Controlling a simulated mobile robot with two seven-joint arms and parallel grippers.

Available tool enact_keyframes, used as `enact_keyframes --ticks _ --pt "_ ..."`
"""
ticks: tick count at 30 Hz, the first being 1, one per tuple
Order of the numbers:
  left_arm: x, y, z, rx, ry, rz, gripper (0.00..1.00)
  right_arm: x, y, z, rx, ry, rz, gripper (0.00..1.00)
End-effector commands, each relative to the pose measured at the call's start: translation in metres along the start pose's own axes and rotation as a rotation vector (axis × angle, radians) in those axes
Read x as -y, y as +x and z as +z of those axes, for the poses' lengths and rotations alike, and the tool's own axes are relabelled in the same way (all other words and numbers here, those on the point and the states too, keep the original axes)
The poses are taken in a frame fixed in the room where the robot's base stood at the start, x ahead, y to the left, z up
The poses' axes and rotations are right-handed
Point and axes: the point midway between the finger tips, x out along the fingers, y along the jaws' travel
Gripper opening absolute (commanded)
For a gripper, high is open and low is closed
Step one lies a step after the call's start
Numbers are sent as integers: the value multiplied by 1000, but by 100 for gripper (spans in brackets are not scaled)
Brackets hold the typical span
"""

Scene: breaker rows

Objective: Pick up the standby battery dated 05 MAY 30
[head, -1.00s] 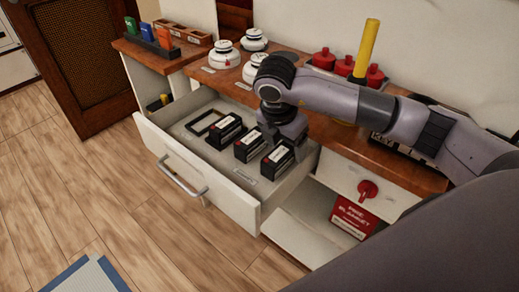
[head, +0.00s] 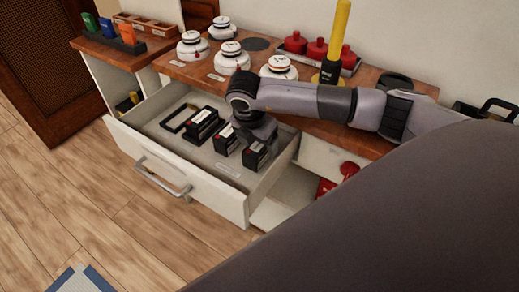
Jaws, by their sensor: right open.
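Three black batteries with pale labels stand in the open white drawer (head: 215,195): a left one (head: 202,125), a middle one (head: 228,138) and a right one (head: 255,157). The dates on the labels are too small to read. An empty dark frame (head: 172,122) lies in the drawer left of them. My right gripper (head: 258,139) is open and points down at the right battery, covering its upper back part. I cannot tell whether its fingers are around the battery or only above it. My left gripper is not in view.
The wooden counter (head: 180,72) behind the drawer carries several white detectors (head: 231,56), red-capped items (head: 317,48) and a yellow-topped stick (head: 336,45). A red box (head: 325,187) sits below right.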

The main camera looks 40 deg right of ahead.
Motion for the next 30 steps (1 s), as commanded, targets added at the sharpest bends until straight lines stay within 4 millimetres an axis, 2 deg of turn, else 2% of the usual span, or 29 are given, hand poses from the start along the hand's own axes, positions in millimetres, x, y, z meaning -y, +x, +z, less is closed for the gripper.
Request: enact_keyframes --ticks 26,29,30 --pt "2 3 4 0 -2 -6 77 0 4 -2 -1 0 0 77" --pt "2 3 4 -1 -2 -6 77 0 4 -2 -1 0 0 47" --pt "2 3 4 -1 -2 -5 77 0 4 -2 -1 0 0 34"
